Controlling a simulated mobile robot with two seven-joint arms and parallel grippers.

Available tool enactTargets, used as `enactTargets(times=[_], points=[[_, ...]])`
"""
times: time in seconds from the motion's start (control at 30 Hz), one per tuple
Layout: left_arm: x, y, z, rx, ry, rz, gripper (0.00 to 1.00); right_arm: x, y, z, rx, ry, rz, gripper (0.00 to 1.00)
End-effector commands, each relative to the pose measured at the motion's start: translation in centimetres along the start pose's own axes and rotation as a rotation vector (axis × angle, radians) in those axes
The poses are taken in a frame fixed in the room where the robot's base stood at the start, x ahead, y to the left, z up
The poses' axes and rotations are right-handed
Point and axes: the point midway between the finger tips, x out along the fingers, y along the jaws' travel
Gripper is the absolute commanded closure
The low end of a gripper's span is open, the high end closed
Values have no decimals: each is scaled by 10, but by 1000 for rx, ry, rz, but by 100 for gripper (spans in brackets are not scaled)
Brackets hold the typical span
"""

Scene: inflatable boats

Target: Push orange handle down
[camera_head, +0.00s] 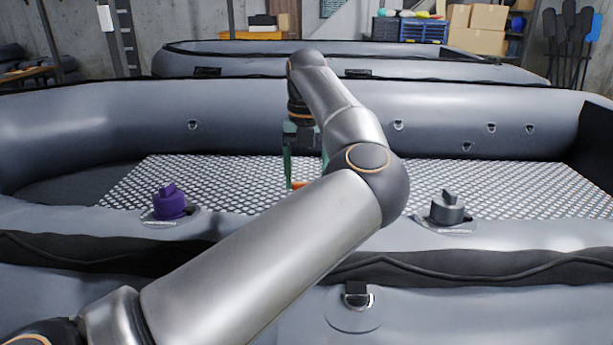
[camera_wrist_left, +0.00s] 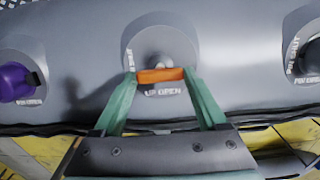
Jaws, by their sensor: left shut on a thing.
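The orange handle (camera_wrist_left: 160,75) sits on a round grey valve patch (camera_wrist_left: 160,48) on the boat's tube, above printed "UP OPEN" lettering. My left gripper (camera_wrist_left: 159,82) has its two green fingers on either side of the handle, shut on its ends. In the head view, my left gripper (camera_head: 305,172) is beyond my arm. Only a small bit of the orange handle (camera_head: 299,184) shows there, and my arm hides the rest of the valve. My right gripper is not in view.
A purple valve cap (camera_head: 170,204) stands to the left on the near tube and a grey cap (camera_head: 446,210) to the right. The boat's patterned floor (camera_head: 510,185) is clear. Another boat (camera_head: 430,68), boxes (camera_head: 478,30) and paddles (camera_head: 568,45) are behind.

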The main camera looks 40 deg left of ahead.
Motion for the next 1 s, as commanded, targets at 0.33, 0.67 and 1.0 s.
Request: enactTargets(times=[0.33, 0.67, 1.0], points=[[32, 0, 4, -2, -2, 0, 100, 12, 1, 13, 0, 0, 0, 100], [32, 0, 3, -3, 6, 0, 17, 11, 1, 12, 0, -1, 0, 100], [30, 0, 4, -1, 1, 0, 0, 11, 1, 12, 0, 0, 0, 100]])
